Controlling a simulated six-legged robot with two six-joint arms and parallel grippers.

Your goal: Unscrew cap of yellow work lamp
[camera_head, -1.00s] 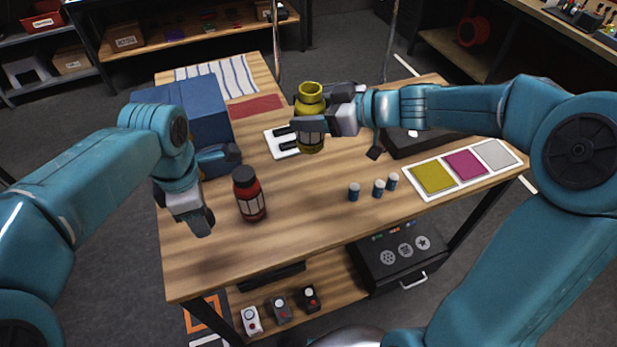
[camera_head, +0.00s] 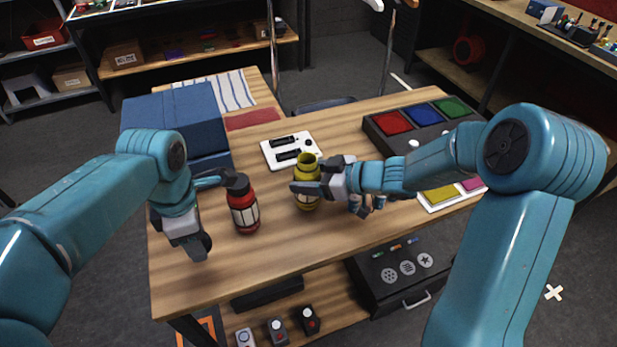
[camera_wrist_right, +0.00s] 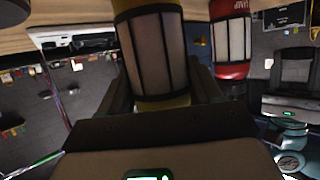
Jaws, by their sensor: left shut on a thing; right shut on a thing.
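The yellow work lamp (camera_head: 306,174) stands upright in my right gripper (camera_head: 304,190), which is shut around its body. Its top is an open yellow neck with no cap on it. I cannot tell whether its base touches the table. In the right wrist view the lamp's pale panels and yellow rim (camera_wrist_right: 155,55) fill the space between the fingers. My left gripper (camera_head: 203,242) is at the table's left side, left of the red lamp. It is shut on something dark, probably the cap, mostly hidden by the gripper.
The red lamp (camera_head: 243,207) with a black cap stands between my grippers; it also shows in the right wrist view (camera_wrist_right: 231,40). A white two-slot board (camera_head: 270,157) lies behind the yellow lamp.

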